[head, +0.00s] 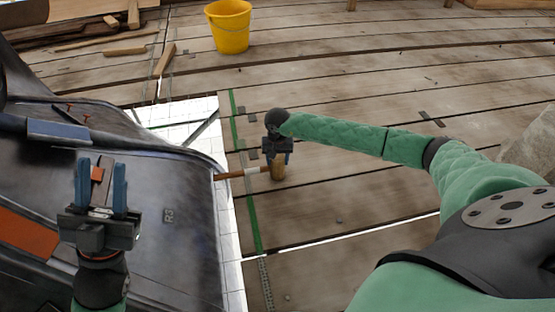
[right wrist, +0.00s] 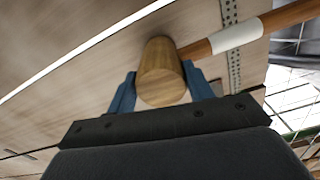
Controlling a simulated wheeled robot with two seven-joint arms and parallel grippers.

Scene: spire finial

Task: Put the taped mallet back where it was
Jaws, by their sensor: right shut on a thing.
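The taped mallet has a wooden head (head: 277,168) and a brown handle with a white tape band (head: 251,171). In the head view its handle points left, its tip close to the dark panel's edge. My right gripper (head: 277,155) is shut on the mallet's head from above. In the right wrist view the round head (right wrist: 161,72) sits between the blue fingers, and the taped handle (right wrist: 236,35) runs to the upper right. I cannot tell whether the mallet touches the planks. My left gripper (head: 101,185) is open and empty above the dark panel (head: 180,245).
A yellow bucket (head: 229,28) stands on the plank deck (head: 350,75) at the back. Loose timber pieces (head: 125,50) lie at the back left. A green strip (head: 246,190) runs along the deck beside white tiled sheeting (head: 232,240). Planks right of the mallet are mostly clear.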

